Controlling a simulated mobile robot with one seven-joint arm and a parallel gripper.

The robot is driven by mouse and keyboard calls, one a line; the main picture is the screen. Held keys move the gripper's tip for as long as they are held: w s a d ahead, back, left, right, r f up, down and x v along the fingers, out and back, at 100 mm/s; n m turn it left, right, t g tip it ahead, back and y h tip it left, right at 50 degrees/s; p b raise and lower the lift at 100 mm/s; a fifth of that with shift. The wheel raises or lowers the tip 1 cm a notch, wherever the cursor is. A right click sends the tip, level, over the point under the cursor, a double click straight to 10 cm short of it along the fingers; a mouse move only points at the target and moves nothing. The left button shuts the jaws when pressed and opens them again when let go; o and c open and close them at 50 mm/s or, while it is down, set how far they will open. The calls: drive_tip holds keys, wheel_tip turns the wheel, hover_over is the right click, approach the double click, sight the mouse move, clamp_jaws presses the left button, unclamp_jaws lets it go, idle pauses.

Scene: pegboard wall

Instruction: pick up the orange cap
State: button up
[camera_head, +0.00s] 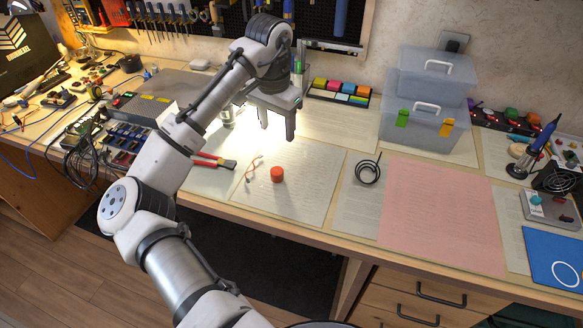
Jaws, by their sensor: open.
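The orange cap (277,174) is a small round red-orange piece. It stands on a pale mat (305,200) near the front of the workbench. My gripper (277,134) hangs above the bench, pointing down, a little behind the cap in the picture and apart from it. Its two fingers are spread, and nothing shows between them.
A pair of glasses or a thin orange wire (253,168) lies just left of the cap. Red-handled pliers (213,160) lie farther left. A black coil (368,171) is to the right, beside a clear pink mat (440,212). Clear plastic boxes (420,125) stand behind.

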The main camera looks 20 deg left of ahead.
hover_over(277, 171)
drive_tip(key=shift+g, duration=0.3)
wheel_tip(277, 171, down, 8)
drive_tip(key=shift+a+f, duration=0.1)
drive_tip(key=shift+a, duration=0.05)
drive_tip(key=shift+f, duration=3.05)
drive_tip(key=c, duration=1.1)
